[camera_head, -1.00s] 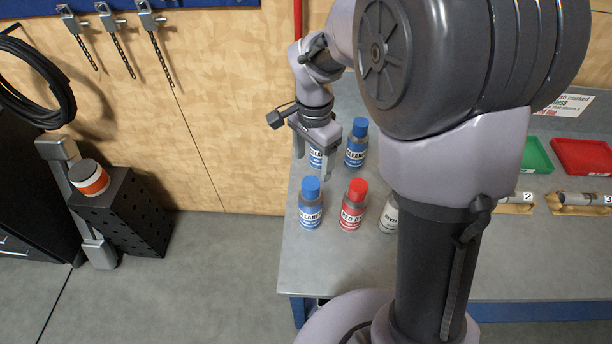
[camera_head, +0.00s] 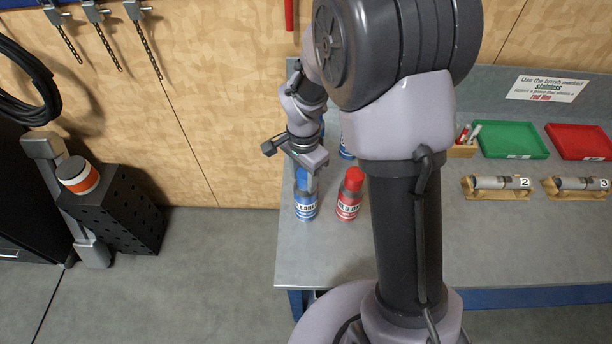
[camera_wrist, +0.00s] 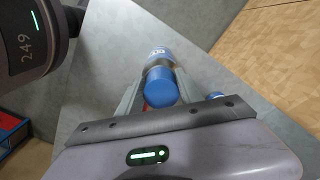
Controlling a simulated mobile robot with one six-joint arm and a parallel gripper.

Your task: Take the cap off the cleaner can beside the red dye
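The cleaner can (camera_head: 306,209) with a blue cap (camera_head: 301,177) stands upright on the bench, just left of the red dye bottle (camera_head: 348,200) with its red cap. My gripper (camera_head: 306,180) is over this can, pointing down, one finger in front of the cap. In the wrist view the blue cap (camera_wrist: 161,87) lies between my two fingers, which look open with little room at its sides. The can's label (camera_wrist: 160,54) shows beyond the cap. A sliver of red shows beside the cap, mostly hidden.
Another blue-capped can (camera_head: 346,147) stands behind, partly hidden by my arm. Another blue cap (camera_wrist: 215,95) peeks out past my gripper in the wrist view. A green tray (camera_head: 512,140), a red tray (camera_head: 580,142) and wooden cradles lie to the right. The bench front is clear.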

